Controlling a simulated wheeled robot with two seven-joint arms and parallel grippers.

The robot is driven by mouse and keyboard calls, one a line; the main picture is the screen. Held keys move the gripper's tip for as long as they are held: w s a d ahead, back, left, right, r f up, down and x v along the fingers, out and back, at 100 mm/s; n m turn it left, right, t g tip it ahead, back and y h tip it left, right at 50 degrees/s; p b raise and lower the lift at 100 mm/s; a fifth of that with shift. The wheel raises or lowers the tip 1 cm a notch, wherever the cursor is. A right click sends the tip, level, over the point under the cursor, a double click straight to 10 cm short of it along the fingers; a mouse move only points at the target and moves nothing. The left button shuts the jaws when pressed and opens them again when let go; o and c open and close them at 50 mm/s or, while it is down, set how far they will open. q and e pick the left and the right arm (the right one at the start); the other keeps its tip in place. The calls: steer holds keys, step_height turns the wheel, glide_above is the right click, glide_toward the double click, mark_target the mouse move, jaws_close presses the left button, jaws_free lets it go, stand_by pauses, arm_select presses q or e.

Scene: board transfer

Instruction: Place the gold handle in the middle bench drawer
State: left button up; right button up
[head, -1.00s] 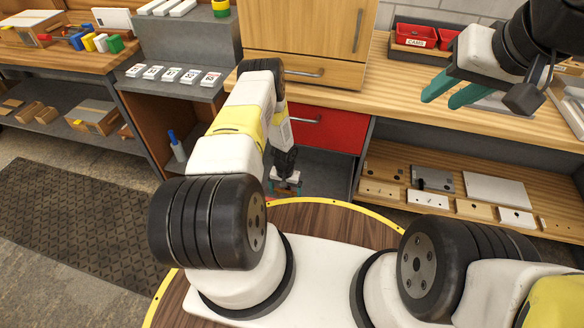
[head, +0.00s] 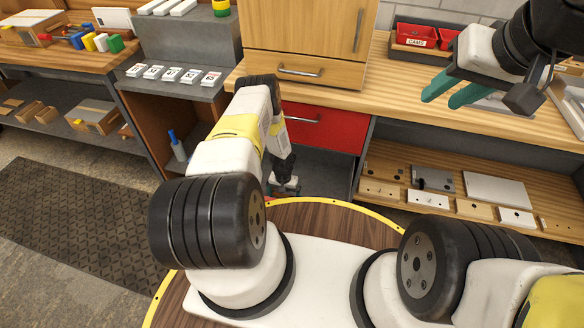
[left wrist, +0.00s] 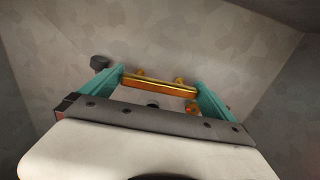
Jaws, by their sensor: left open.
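The gold handle (left wrist: 160,87) is a bar with short posts, seen in the left wrist view. It lies crosswise between the teal fingertips of my left gripper (left wrist: 158,80), over a grey surface with grey walls at both sides. The fingers are spread at its two ends; whether they touch it I cannot tell. In the head view my left gripper (head: 284,187) is low in a grey space below the red drawer (head: 325,128), and the handle cannot be made out. My right gripper (head: 512,104) is open and empty above the bench top.
A wooden cabinet (head: 305,30) stands on the bench (head: 400,95) above the red drawer. Red bins (head: 415,36) sit at the back. A lower shelf (head: 400,170) at right holds plates and blocks. A grey stand (head: 190,45) with number tags is at left.

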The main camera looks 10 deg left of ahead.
arm_select(q)
step_height(320, 180, up, 12)
step_height(320, 180, up, 42)
steer(key=t, duration=0.3)
glide_above(284, 195)
steer(key=s+d+r+t, duration=0.2)
steer(key=s+d+r, duration=0.1)
steer(key=s+r, duration=0.9)
steer(key=s+d+r+h, duration=0.1)
steer(key=s+r, duration=0.2)
steer(key=s, duration=0.3)
steer(key=s+d+r+t+h, duration=0.1)
steer(key=s+r, duration=0.2)
steer(key=s, duration=0.3)
steer(key=shift+s+d+r, duration=0.3)
steer(key=shift+d+r, duration=0.05)
